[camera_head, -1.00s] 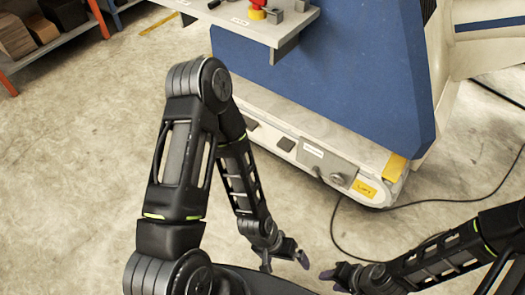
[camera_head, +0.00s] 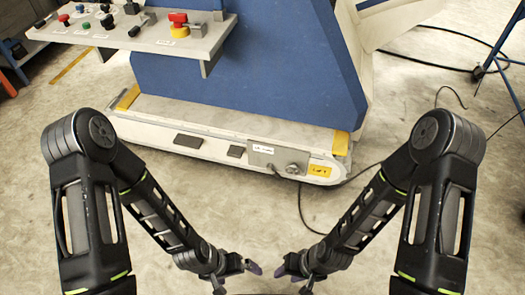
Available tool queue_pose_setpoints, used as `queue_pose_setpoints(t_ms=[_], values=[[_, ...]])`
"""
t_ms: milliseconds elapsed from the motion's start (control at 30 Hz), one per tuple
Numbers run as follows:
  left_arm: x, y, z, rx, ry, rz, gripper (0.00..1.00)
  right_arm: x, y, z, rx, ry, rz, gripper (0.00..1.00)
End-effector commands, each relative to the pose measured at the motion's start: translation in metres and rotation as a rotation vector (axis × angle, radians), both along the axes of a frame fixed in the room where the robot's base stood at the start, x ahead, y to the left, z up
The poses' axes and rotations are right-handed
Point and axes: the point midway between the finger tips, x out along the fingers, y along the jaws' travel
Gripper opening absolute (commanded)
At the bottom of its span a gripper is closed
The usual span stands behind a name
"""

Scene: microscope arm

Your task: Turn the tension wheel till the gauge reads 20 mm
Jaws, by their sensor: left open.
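The blue machine body (camera_head: 245,75) stands ahead of me on a pale base (camera_head: 215,128). I cannot make out a tension wheel or a gauge with a readable scale in this view. A small grey box with a round knob (camera_head: 292,168) is on the front of the base, beside a yellow label (camera_head: 320,171). My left gripper (camera_head: 236,277) is open and empty at the bottom of the view. My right gripper (camera_head: 294,279) faces it with its fingers spread, also empty. Both are apart from the machine.
A grey control shelf (camera_head: 190,46) with several knobs and a red-and-yellow button (camera_head: 179,24) juts out at the upper left. Black cables (camera_head: 450,95) lie on the floor at the right. A blue stand (camera_head: 492,58) is at the far right. Bare concrete floor lies before the base.

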Motion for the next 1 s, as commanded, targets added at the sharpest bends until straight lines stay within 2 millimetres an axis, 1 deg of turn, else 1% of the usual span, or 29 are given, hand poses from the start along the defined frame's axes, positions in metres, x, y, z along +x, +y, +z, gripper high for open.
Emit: queue_pose_setpoints(t_ms=[500, 567, 633, 667, 767, 1000], values=[[0.000, 0.000, 0.000, 0.000, 0.000, 0.000, 1.00, 0.000, 0.000, 0.000, 0.000, 0.001, 0.000, 0.40], [0.000, 0.000, 0.003, 0.000, 0.000, 0.000, 1.00, 0.000, 0.000, 0.003, 0.000, 0.001, 0.000, 0.40], [-0.001, 0.000, 0.010, 0.001, 0.001, 0.001, 1.00, -0.001, 0.000, 0.010, -0.001, 0.002, 0.000, 0.40], [-0.001, 0.001, 0.015, 0.002, 0.003, 0.001, 1.00, -0.001, 0.000, 0.015, -0.001, 0.003, 0.000, 0.40], [-0.002, 0.002, 0.038, 0.005, 0.007, 0.002, 1.00, -0.002, -0.001, 0.038, -0.004, 0.007, -0.001, 0.40], [-0.006, 0.006, 0.116, 0.017, 0.028, 0.005, 1.00, -0.006, -0.005, 0.116, -0.017, 0.029, -0.004, 0.40]])
